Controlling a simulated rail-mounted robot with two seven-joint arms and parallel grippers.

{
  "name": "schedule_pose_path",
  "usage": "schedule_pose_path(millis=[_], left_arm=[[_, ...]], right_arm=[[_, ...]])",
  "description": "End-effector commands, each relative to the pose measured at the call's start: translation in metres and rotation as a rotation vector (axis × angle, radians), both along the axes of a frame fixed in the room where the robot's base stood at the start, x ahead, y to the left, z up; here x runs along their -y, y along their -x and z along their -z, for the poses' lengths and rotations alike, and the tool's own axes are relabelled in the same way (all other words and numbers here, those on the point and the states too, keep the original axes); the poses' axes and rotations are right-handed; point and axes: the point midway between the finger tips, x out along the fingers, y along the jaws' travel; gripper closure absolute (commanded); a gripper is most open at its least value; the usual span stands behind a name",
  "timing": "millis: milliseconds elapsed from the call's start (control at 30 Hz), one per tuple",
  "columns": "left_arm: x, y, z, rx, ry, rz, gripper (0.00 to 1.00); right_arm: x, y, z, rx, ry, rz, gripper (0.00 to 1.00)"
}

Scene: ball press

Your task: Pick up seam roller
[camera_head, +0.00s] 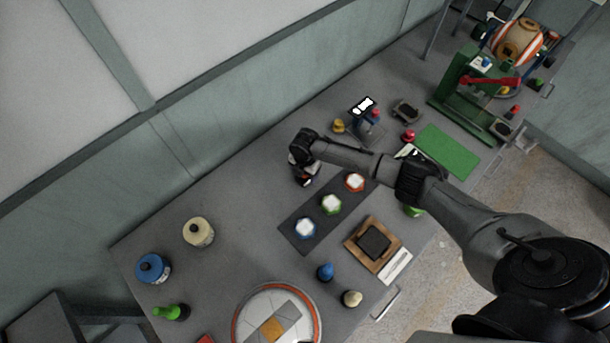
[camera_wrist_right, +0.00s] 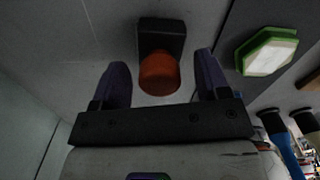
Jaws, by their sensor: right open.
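In the right wrist view, an orange rounded piece (camera_wrist_right: 158,72) with a dark block (camera_wrist_right: 162,36) behind it lies on the grey table; it may be the seam roller, but I cannot tell for sure. My right gripper (camera_wrist_right: 160,68) is open, with one dark purple finger on each side of the orange piece and no visible contact. In the head view my right arm reaches in from the right, and its gripper (camera_head: 304,175) points down at the table, left of the dark mat. The wrist hides most of the piece there. My left gripper is not in view.
The dark mat (camera_head: 290,228) holds orange-, green- and blue-rimmed white pieces. A green press (camera_head: 452,92) and green mat (camera_head: 450,150) are at right.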

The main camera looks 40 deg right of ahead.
Motion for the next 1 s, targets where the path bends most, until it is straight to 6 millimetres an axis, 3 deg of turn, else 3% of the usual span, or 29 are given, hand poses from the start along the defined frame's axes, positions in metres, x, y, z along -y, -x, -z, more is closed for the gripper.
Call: schedule_pose_path(millis=[300,900,1000], left_arm=[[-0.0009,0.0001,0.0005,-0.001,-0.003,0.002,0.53],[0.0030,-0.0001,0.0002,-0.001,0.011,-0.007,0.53],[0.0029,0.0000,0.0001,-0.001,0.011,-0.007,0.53]], right_arm=[[-0.0002,0.0001,0.0038,0.001,0.000,0.000,0.31],[0.0001,0.0000,0.0035,0.000,0.000,0.000,0.89],[0.0001,-0.0003,0.0030,0.001,0.000,0.000,0.91]])
